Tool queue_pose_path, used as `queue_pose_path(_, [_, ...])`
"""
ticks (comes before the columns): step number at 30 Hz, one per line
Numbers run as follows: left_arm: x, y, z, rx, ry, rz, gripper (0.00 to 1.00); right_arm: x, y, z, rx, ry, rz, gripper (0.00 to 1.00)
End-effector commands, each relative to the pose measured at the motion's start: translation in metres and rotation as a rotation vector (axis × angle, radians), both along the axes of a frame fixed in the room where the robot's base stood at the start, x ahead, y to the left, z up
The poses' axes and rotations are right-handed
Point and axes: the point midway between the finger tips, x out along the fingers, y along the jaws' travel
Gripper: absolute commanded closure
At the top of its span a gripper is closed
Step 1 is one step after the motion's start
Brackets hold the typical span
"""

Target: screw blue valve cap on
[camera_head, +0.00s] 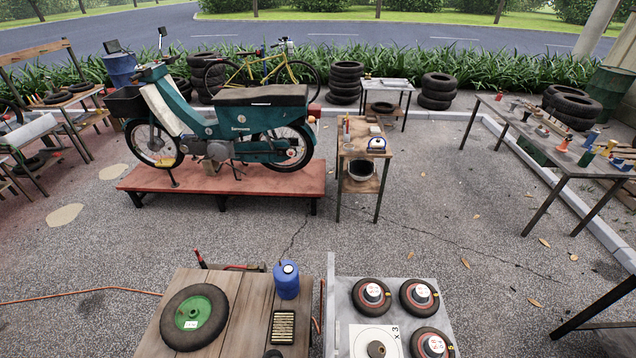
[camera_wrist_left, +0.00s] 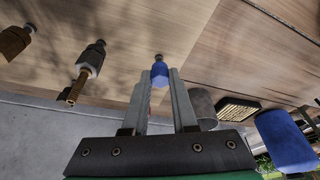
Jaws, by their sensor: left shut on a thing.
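In the left wrist view my left gripper (camera_wrist_left: 160,77) is shut on a small blue cap (camera_wrist_left: 160,74). The cap sits between the fingertips, with a small grey tip showing beyond it against the wood tabletop. I cannot tell whether it touches anything there. A dark fitting with a brass threaded end (camera_wrist_left: 87,69) and a brown fitting (camera_wrist_left: 14,41) show to the left of the fingers. In the head view a black tyre with a green hub (camera_head: 194,314) lies flat on the wooden table. Neither gripper shows in the head view.
A blue jug (camera_head: 287,280) and a dark gridded tray (camera_head: 283,327) are on the wooden table (camera_head: 233,287). A grey cylinder (camera_wrist_left: 202,108) is close beside the right finger in the wrist view. Several small wheels (camera_head: 372,294) lie on the grey table at right.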

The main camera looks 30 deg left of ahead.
Motion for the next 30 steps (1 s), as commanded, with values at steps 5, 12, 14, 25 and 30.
queue_pose_path(5, [0.000,0.000,0.000,0.001,-0.001,-0.026,1.00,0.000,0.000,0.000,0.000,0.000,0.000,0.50])
queue_pose_path(12, [0.000,0.000,0.000,0.002,-0.002,-0.024,0.39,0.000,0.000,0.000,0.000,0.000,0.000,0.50])
queue_pose_path(14, [0.000,0.000,0.000,0.001,-0.001,-0.023,0.39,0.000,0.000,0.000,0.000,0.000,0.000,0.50])
queue_pose_path(25, [-0.002,0.002,0.015,0.001,-0.001,-0.022,0.39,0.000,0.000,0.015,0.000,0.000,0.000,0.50])
queue_pose_path(30, [-0.008,0.009,0.050,0.001,-0.001,-0.021,0.39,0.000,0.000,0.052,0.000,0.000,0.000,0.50])
